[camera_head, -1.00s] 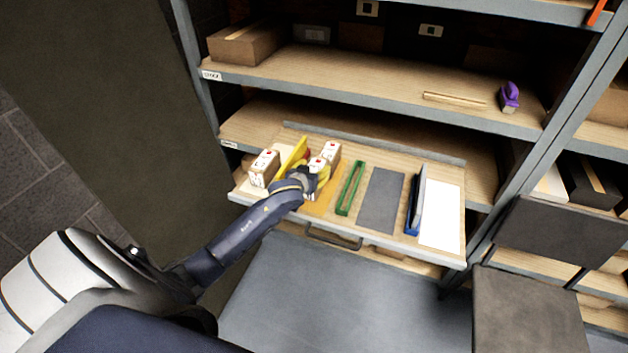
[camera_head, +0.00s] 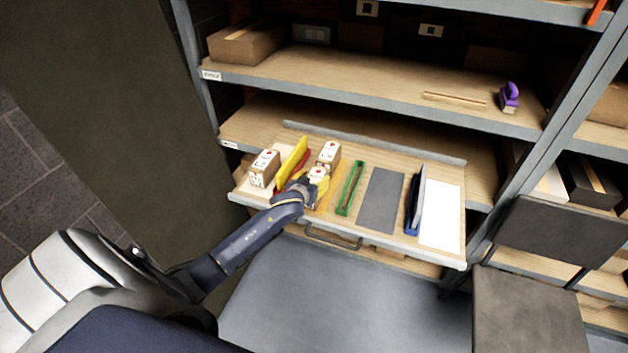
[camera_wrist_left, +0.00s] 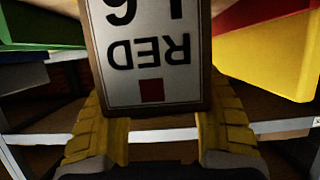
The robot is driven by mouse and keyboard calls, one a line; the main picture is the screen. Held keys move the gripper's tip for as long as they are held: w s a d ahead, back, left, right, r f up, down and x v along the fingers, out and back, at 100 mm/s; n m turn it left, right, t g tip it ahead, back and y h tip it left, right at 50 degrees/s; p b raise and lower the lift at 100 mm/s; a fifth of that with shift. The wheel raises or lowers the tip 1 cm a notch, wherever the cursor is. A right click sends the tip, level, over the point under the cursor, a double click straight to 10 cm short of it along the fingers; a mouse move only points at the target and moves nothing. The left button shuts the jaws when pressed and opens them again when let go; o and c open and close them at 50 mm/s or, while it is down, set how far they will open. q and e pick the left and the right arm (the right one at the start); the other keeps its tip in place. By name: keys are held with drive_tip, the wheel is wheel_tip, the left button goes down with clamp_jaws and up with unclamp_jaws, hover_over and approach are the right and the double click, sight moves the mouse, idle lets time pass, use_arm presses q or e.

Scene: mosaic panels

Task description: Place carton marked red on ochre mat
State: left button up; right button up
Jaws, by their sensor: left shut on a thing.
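My left gripper (camera_head: 312,189) is shut on a carton marked RED (camera_wrist_left: 150,60), with a yellow finger on each side in the left wrist view. The label is upside down there and has a dark red square. In the head view this carton (camera_head: 317,173) is over or on the ochre mat (camera_head: 327,195), in front of another carton (camera_head: 329,152). I cannot tell whether its base touches the mat. The gripper hides part of the mat. My right gripper is not in view.
A yellow divider (camera_head: 293,156) stands left of the ochre mat, with another carton (camera_head: 264,168) beyond it. A green divider (camera_head: 350,188) stands to the right. The grey mat (camera_head: 380,197) and white mat (camera_head: 441,215) are bare, with a blue divider (camera_head: 415,205) between them.

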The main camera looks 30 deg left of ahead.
use_arm(q)
drive_tip(key=o, duration=1.6)
drive_tip(key=shift+f, duration=0.1)
drive_tip(key=shift+c, duration=0.2)
drive_tip(key=v, duration=1.2)
drive_tip(key=shift+r, duration=0.25)
drive_tip(key=shift+f, duration=0.1)
